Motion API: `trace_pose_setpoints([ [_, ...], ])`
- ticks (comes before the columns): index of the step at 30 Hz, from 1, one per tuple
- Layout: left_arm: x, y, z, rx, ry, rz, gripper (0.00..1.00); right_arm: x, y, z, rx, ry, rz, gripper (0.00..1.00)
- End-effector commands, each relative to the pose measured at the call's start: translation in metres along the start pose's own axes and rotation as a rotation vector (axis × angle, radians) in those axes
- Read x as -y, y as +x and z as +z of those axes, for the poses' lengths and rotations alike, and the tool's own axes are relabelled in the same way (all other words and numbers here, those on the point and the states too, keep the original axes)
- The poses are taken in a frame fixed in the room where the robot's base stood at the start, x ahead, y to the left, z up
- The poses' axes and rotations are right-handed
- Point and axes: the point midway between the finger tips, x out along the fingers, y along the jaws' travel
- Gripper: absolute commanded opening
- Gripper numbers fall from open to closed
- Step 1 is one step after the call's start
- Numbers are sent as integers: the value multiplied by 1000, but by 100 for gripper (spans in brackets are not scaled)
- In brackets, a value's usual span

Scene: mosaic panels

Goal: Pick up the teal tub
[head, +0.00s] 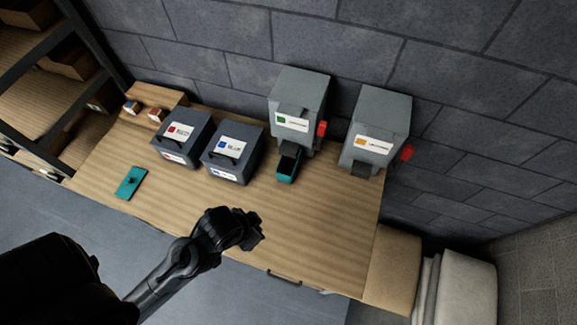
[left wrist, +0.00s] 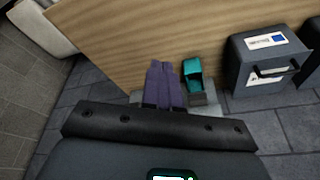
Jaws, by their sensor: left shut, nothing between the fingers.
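The teal tub (head: 287,167) is a small open-topped box on the wooden table, below the spout of the left grey dispenser (head: 299,98). The tub also shows in the left wrist view (left wrist: 192,72), beside my fingers. My left gripper (head: 256,230) is over the front part of the table, in front of the tub and to its left. Its two fingers (left wrist: 164,84) are shut together with nothing between them, apart from the tub. My right gripper is in neither view.
A second grey dispenser (head: 378,128) stands to the right; both have red side parts. Two dark handled bins (head: 182,139) (head: 233,152) stand left of the tub. A flat teal lid-like piece (head: 130,183) lies at the table's left. The front right tabletop is clear.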

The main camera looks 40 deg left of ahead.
Motion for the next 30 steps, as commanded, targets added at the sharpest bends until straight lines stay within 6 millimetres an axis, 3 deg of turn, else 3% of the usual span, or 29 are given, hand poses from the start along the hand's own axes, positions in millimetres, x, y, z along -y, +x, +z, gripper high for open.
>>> trace_pose_setpoints([
  [4,0,0,0,0,0,0,2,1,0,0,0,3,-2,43],
  [23,0,0,0,0,0,0,98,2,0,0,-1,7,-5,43],
  [30,0,0,0,0,-2,0,100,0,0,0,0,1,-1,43],
])
